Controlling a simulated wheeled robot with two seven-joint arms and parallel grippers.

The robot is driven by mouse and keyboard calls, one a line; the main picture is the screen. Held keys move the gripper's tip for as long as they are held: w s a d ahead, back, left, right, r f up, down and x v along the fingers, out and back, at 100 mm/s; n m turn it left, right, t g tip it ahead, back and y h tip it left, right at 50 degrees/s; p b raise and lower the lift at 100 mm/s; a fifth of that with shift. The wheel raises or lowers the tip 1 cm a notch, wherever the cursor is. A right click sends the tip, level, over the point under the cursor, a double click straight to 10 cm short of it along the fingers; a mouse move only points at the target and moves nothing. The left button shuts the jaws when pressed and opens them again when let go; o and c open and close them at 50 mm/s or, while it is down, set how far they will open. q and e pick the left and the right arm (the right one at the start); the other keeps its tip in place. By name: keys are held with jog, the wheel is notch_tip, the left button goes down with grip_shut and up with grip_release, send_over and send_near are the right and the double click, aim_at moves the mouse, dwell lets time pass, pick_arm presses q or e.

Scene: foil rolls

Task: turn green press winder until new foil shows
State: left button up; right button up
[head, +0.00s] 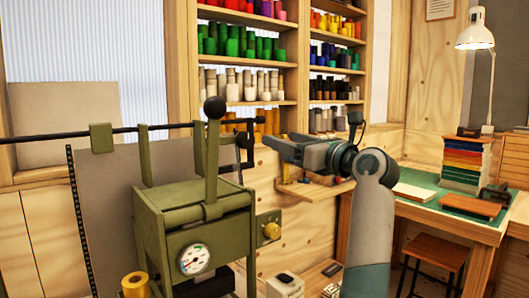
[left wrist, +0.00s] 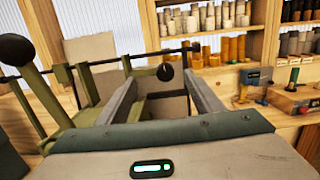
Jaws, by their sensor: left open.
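The green press (head: 190,225) stands at the left of the head view, with a gauge on its front and an upright lever ending in a black ball. A dark rod runs across its top to a dark crank-like part (head: 244,145), likely the winder, at its right side. My left gripper (head: 277,147) is open and empty, just right of that part, pointing left at it. In the left wrist view a round black knob (left wrist: 165,72) appears between my open fingertips (left wrist: 160,80); contact cannot be told. A yellow roll (head: 135,285) shows at the press's lower front. My right gripper is out of view.
Shelves of coloured rolls (head: 245,45) stand behind the press. A wooden bench with a green mat (head: 425,180), a stack of coloured books and a lamp is at the right, with a stool (head: 435,250) beneath. A brass knob (head: 271,231) sticks out from the press's right side.

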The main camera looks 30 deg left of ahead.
pick_arm(q)
jog(key=f, duration=0.1)
jog(key=d+f+h, duration=0.1)
jog(key=shift+w+d+f+g, duration=0.15)
jog(key=shift+d+f+g, duration=0.05)
jog(key=shift+f+g, duration=0.1)
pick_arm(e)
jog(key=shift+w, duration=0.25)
pick_arm(q)
jog(key=shift+a, duration=0.1)
jog(key=p, duration=0.4)
send_near(249, 141)
jog(key=x, duration=0.8)
jog(key=shift+a+r, duration=0.1)
jog(key=shift+a, duration=0.05)
jog(key=shift+w+a, duration=0.2)
jog(key=shift+a, duration=0.25)
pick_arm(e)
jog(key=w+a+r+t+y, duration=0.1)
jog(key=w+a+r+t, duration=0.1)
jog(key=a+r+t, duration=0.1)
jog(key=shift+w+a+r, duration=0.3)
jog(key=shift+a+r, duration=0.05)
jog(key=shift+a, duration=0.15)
pick_arm(q)
jog(key=shift+c, duration=0.3)
jog(key=c, duration=1)
